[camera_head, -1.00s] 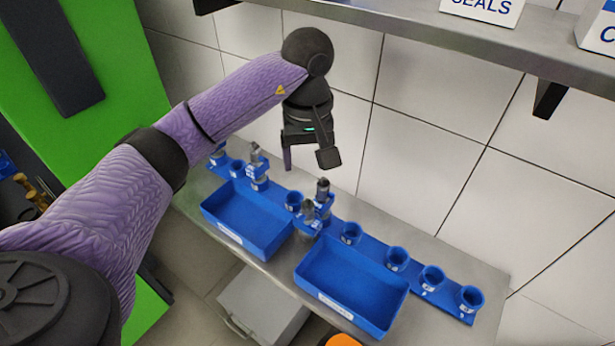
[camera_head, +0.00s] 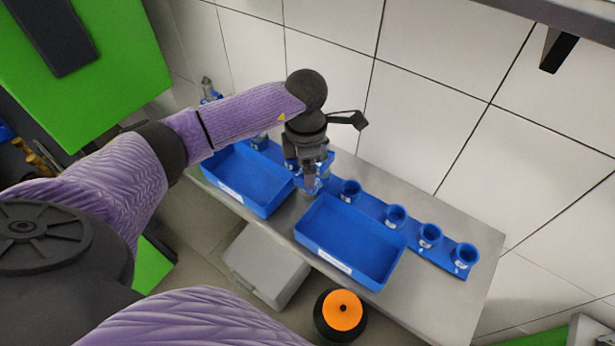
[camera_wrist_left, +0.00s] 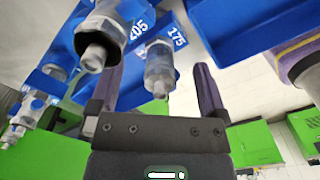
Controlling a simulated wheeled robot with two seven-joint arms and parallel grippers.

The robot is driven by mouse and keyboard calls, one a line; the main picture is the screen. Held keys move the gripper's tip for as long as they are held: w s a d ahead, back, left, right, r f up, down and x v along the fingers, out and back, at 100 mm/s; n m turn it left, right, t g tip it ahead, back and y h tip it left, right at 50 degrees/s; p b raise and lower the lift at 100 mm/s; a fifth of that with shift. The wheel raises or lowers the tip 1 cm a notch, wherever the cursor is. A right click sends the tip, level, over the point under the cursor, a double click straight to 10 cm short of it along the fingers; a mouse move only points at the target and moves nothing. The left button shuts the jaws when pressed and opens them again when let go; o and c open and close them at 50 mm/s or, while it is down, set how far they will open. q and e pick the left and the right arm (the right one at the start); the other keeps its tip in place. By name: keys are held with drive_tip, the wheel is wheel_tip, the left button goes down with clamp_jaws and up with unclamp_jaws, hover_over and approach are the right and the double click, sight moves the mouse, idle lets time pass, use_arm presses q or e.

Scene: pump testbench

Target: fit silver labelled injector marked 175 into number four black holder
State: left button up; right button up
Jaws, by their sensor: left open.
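In the left wrist view a silver, partly clear injector (camera_wrist_left: 160,72) hangs below a blue tag (camera_wrist_left: 178,37) reading 175. My left gripper (camera_wrist_left: 159,84) is open, with one finger on each side of this injector and gaps visible between. Another silver injector (camera_wrist_left: 97,45), by a tag reading 205, is close to the left finger. In the head view my left gripper (camera_head: 309,172) points down at the blue rack behind the bins and hides much of the injectors there. Several empty blue holders (camera_head: 396,215) run right; no black holder is seen, and their numbers are unreadable. My right gripper is out of view.
Two blue bins, left (camera_head: 245,190) and right (camera_head: 350,245), stand in front of the rack on a steel table (camera_head: 450,300). A tiled wall (camera_head: 430,130) is close behind. A metal shelf (camera_head: 580,20) overhangs at upper right. A grey case (camera_head: 265,265) stands below.

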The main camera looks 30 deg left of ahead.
use_arm(q)
drive_tip(key=shift+f, duration=0.85)
clamp_jaws()
drive_tip(key=shift+w+r, duration=0.1)
